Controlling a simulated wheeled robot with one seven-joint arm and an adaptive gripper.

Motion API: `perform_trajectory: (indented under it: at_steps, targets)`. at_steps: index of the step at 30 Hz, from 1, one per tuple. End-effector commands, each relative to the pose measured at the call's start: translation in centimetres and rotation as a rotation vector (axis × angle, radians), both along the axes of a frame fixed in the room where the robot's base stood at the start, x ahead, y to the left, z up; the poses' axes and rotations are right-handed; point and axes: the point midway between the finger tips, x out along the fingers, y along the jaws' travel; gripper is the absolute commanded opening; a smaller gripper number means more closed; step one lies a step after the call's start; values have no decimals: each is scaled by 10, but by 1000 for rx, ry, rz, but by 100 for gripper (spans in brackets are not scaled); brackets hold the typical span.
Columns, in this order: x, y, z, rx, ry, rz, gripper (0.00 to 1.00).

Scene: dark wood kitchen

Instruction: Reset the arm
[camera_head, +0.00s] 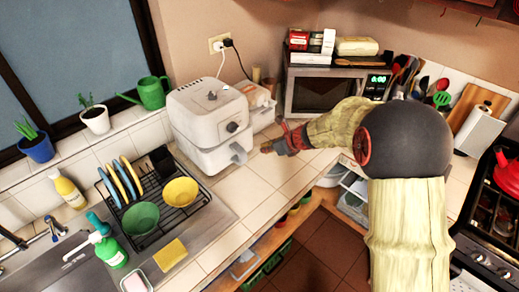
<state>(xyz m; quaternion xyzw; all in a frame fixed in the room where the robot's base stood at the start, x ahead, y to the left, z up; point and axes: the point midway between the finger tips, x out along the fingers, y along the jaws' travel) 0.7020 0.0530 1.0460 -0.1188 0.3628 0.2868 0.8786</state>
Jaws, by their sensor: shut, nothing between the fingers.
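My arm (405,215) rises from the lower right and bends at a dark round joint, its forearm pointing left over the counter corner. My gripper (266,149) is at the end of it, small in view, shut and empty. It is just right of the white air fryer (207,122) and its grey handle. I cannot tell whether there is contact with anything; a gap seems to show between the fingertips and the fryer.
A microwave (318,92) with boxes on top stands behind my forearm. A dish rack (150,195) with plates and bowls is at the left beside the sink (75,270). A stove with a red kettle (508,170) is at the right. Tiled counter (235,190) before the fryer is clear.

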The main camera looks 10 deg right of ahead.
Motion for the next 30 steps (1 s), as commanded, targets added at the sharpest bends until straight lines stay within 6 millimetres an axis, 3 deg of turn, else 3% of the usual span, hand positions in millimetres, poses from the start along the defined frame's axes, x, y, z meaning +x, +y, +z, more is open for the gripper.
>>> perform_trajectory:
  at_steps: [10,15,18,21,26,30]
  targets:
    - [-7,-5,7,-12,-8,14,0]
    - [-17,1,3,-113,-66,185,0]
    - [-50,8,-18,-229,-88,410,0]
    - [-91,12,-21,-354,-135,670,0]
    - [-166,13,5,-569,-251,1117,0]
    - [-234,2,36,-759,-349,1492,0]
